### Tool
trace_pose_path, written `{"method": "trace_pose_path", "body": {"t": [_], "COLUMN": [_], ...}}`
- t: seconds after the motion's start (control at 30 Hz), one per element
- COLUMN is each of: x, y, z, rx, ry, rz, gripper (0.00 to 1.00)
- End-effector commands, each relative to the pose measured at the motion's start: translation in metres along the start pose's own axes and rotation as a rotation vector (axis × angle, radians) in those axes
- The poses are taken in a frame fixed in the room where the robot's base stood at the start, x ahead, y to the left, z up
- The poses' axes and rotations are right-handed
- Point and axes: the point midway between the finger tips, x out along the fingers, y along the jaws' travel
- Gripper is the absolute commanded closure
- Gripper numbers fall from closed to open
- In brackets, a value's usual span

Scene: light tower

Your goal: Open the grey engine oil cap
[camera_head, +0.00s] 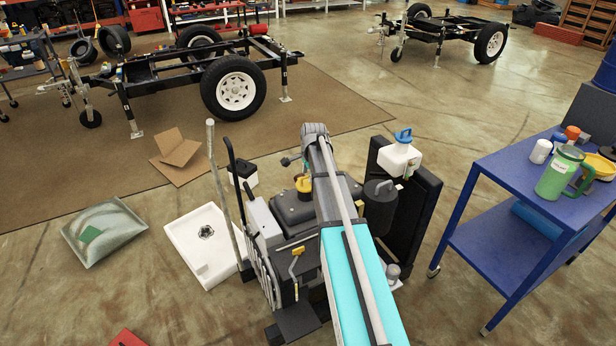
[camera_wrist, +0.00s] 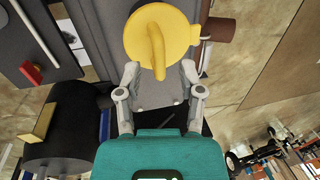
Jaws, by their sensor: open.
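A round yellow cap (camera_wrist: 150,35) with a raised yellow handle fills the top middle of the wrist view. It also shows in the head view (camera_head: 304,184), on the dark engine left of my arm. My gripper (camera_wrist: 160,70) is open, with its two grey fingers at the near edge of the yellow cap, one on each side. I cannot tell whether they touch it. A dark grey canister (camera_head: 379,207) with a grey top stands right of my arm. I cannot tell whether any grey part is the engine oil cap.
A white tank with a blue cap (camera_head: 400,154) stands behind the canister. A blue cart (camera_head: 510,192) is at the right. A white tray (camera_head: 203,245) and a clear bag (camera_head: 104,232) lie on the floor at left. Trailer frames stand at the back.

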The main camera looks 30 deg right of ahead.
Motion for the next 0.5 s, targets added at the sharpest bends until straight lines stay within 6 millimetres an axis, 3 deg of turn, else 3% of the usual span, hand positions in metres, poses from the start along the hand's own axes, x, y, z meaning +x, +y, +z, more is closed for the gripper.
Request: {"method": "trace_pose_path", "body": {"t": [0.27, 0.5], "x": [0.0001, 0.0001], "y": [-0.0001, 0.0], "z": [0.0, 0.0], "rx": [0.0, 0.0], "ry": [0.0, 0.0], "rz": [0.0, 0.0], "gripper": [0.5, 0.91]}}
